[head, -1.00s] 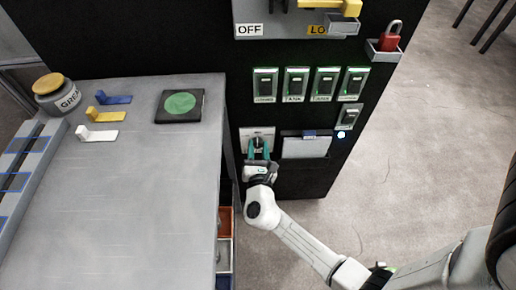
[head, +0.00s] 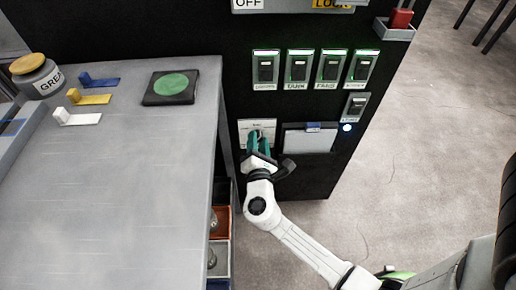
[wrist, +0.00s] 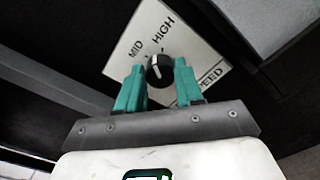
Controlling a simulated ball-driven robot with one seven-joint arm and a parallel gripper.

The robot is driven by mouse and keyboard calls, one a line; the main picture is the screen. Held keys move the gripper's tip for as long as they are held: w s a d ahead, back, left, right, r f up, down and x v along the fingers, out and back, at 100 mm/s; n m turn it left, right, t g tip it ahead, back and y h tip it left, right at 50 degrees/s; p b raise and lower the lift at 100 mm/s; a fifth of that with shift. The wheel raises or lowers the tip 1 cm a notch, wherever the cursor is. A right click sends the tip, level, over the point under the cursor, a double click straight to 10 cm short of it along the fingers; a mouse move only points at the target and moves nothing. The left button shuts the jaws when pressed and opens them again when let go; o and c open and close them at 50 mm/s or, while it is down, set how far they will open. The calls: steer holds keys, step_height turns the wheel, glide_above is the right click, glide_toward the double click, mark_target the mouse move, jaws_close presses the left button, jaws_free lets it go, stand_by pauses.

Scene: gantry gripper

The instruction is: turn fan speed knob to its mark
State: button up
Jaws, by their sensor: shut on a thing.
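The fan speed knob (wrist: 160,69) is round and black with a short white pointer line. It sits on a white plate (wrist: 183,38) lettered MID, HIGH and, partly covered, SPEED. In the wrist view the pointer faces roughly toward the top of the plate, near the MID and HIGH side; its exact alignment with a tick is hard to tell. My gripper (wrist: 160,80) has its two green fingers on either side of the knob, shut on it. In the head view my gripper (head: 260,143) is at the plate (head: 244,128), and its fingers mostly hide the knob.
Several lit switches (head: 299,68) are above the knob, with another switch (head: 355,106) lower right. A pale panel (head: 309,140) is right of the plate. A grey table (head: 130,190) stands close on the left, holding a green-topped pad (head: 171,86). Open floor lies right.

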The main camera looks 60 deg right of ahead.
steer(key=shift+f+m+b, duration=0.15)
steer(key=shift+m+b, duration=2.4)
steer(key=shift+m, duration=0.25)
steer(key=o, duration=1)
steer(key=p+v, duration=0.2)
steer(key=v, duration=0.8)
steer(key=shift+s+a, duration=0.25)
steer(key=shift+s, duration=0.05)
